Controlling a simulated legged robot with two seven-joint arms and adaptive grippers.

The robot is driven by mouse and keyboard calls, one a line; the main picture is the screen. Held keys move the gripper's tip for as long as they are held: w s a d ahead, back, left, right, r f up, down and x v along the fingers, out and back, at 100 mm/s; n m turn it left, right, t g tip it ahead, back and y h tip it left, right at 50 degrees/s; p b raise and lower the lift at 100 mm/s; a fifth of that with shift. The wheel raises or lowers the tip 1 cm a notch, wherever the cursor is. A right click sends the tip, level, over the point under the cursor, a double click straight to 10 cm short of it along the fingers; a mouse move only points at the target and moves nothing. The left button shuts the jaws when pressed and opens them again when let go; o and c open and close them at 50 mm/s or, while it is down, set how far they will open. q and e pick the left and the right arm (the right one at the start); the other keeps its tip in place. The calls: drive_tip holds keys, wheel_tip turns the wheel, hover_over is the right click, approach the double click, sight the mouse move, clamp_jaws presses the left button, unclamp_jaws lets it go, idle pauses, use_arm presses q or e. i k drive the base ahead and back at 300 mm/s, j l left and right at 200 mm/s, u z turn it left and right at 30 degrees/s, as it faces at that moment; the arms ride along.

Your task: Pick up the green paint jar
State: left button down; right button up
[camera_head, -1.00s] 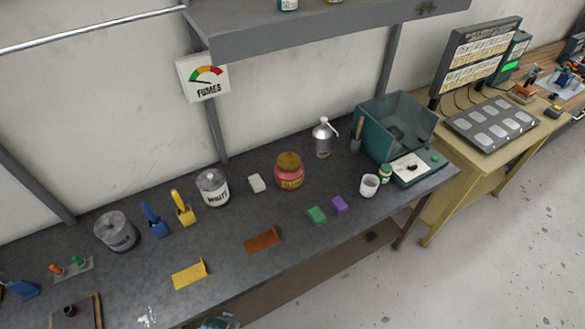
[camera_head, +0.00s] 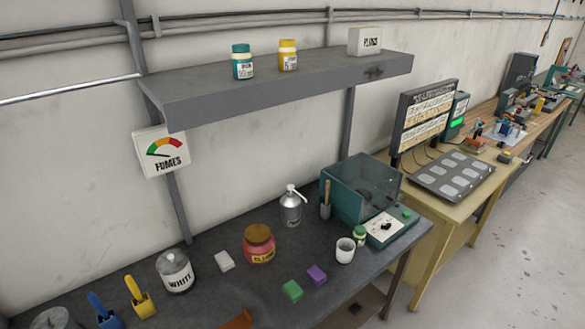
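A teal-green jar (camera_head: 243,62) with a white label stands upright on the grey wall shelf (camera_head: 270,92), left of a yellow jar (camera_head: 288,55) of similar shape. Neither of my grippers shows in this view.
A white box (camera_head: 370,41) stands at the shelf's right end.

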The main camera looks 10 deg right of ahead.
sight(360, 235)
drive_tip(key=z, duration=0.8)
